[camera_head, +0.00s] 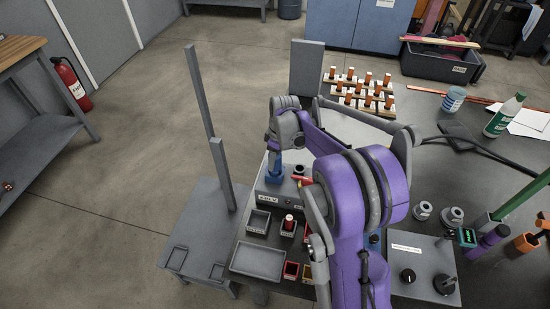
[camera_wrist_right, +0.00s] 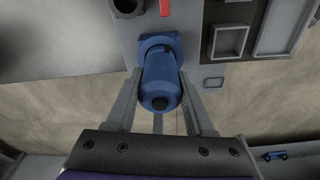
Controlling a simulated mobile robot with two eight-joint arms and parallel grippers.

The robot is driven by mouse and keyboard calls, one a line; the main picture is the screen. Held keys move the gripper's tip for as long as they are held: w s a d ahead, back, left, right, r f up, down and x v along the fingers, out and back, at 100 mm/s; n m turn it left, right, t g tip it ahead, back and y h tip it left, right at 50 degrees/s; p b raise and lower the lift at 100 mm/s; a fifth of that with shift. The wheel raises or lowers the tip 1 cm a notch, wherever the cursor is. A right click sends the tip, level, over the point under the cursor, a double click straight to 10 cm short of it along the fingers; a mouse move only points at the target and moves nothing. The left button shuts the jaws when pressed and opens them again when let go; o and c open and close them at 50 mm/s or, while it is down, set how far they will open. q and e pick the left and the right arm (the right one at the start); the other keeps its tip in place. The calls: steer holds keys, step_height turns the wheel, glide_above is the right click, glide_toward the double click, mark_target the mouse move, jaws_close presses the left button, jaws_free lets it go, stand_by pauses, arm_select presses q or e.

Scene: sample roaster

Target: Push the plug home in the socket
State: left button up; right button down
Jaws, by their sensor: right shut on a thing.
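The blue plug (camera_wrist_right: 161,88) is a rounded cylinder with a dark end in the right wrist view. My right gripper (camera_wrist_right: 159,88) is shut on it, one grey finger on each side. The blue square socket (camera_wrist_right: 148,43) is on the grey panel just beyond the plug. The plug's far end meets or overlaps the socket, and I cannot tell how deep it sits. In the head view, the blue of the plug and socket (camera_head: 274,168) shows under my right gripper, at the rear left of a grey box (camera_head: 275,200). My left gripper is not in view.
A red part (camera_wrist_right: 165,8) and a dark round opening (camera_wrist_right: 127,6) lie near the socket. Small trays (camera_head: 259,222) and a wider tray (camera_head: 258,262) stand in front of the box. Grey posts (camera_head: 200,95) rise at left. My purple arm hides much of the bench.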

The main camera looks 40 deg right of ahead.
steer(key=shift+f+b, duration=0.3)
steer(key=shift+f, duration=0.3)
steer(key=shift+c, duration=0.9)
jaws_free()
steer(key=r, duration=0.7)
steer(key=s+r, duration=0.1)
steer(key=r, duration=0.2)
steer(key=shift+d+r+p, duration=0.3)
steer(key=shift+r+p, duration=0.1)
